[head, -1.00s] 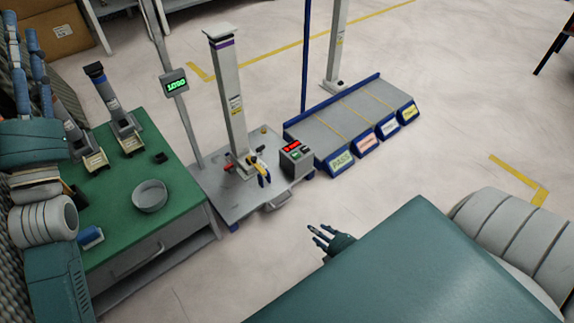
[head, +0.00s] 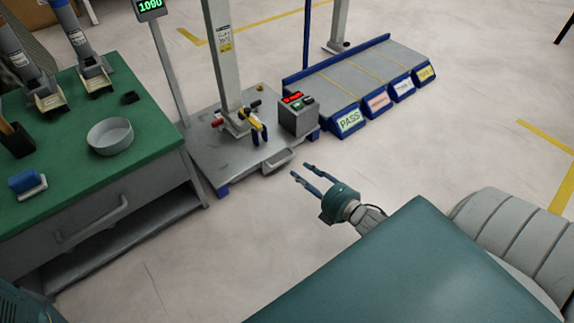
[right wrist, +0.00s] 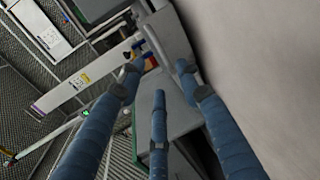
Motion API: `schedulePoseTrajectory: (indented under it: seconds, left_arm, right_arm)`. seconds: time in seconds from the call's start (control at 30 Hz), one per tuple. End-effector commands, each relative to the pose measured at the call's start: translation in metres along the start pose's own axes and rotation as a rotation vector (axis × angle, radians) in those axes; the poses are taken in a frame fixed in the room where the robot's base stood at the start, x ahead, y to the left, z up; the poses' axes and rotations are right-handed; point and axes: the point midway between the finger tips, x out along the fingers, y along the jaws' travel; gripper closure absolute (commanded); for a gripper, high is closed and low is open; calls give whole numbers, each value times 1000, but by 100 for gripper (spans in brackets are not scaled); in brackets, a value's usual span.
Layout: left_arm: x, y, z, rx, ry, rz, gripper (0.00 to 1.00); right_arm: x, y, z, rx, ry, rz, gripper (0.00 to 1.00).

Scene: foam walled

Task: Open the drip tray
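The drip tray appears to be the low grey tray (head: 233,168) at the foot of the upright column, with a grey loop handle (head: 278,161) on its front edge. The tray looks shut, but its seam is too small to tell. My right gripper (head: 306,171) is open and empty, just to the right of the handle and apart from it. In the right wrist view its blue fingers (right wrist: 158,85) are spread with nothing between them. My left gripper is out of view.
A green-topped workbench (head: 110,160) with a grey bowl (head: 110,136) and a drawer handle stands at left. A control box (head: 297,116) sits on the tray's right side. The floor in front is clear.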

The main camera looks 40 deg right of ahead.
Motion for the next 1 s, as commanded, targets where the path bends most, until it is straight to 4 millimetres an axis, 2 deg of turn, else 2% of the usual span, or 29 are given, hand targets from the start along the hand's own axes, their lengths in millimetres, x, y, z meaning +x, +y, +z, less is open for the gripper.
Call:
schedulePoseTrajectory:
  seconds: [0.03,0.2,0.4,0.6,0.87,1.0]
  left_arm:
    - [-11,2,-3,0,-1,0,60]
    - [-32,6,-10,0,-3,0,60]
    - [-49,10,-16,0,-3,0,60]
    - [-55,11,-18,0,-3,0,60]
    - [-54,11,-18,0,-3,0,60]
    - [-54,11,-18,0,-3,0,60]
  right_arm:
    - [12,-3,0,-1,2,5,65]
    - [46,-5,0,0,1,3,65]
    - [76,-4,0,1,1,1,65]
    - [88,-2,0,2,0,-1,65]
    - [89,-1,0,3,0,-2,65]
    - [89,-1,0,3,0,-2,91]
